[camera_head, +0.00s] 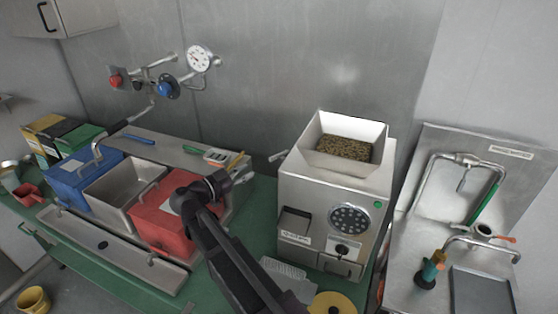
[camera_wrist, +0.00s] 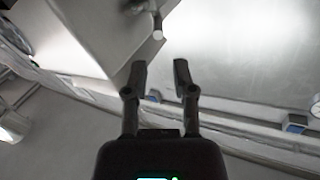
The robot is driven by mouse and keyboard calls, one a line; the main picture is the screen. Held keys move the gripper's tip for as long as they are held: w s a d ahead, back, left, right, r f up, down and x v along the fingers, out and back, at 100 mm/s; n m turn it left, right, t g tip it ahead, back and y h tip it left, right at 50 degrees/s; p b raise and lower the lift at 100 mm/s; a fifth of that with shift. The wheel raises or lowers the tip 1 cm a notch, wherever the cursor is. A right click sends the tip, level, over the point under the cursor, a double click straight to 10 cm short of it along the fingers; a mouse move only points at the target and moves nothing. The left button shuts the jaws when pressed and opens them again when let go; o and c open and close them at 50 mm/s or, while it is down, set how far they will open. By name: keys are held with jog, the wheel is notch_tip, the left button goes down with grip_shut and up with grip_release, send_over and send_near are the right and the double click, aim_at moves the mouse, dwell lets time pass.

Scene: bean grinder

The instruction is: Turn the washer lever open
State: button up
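I cannot tell for sure which part is the washer lever. A small light lever (camera_head: 278,156) sticks out from the left side of the white bean grinder (camera_head: 300,200). In the wrist view a short rod with a rounded pale end (camera_wrist: 157,32), seemingly this lever, lies just beyond my fingertips. My gripper (camera_wrist: 161,78) is open and empty, its two dark fingers apart and not touching the rod. In the head view my dark arm reaches up over the red bin, left of the grinder. An orange lever (camera_head: 505,239) sits on the right-hand tap.
The steel wash station (camera_head: 408,270) with bent pipes stands right of the grinder. Blue (camera_head: 75,182) and red (camera_head: 160,222) bins are at left. A gauge (camera_head: 199,58) and valves are on the back wall. A yellow disc (camera_head: 333,303) lies in front of the grinder.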

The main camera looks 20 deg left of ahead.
aim_at(279, 154)
jog(key=shift+s+a, duration=0.25)
jog(key=shift+s, duration=0.35)
jog(key=shift+w, duration=0.1)
jog(key=x, duration=1.3)
jog(key=shift+w+d+r, duration=0.15)
jog(key=shift+w+d, duration=0.1)
jog(key=shift+d, duration=0.05)
grip_shut()
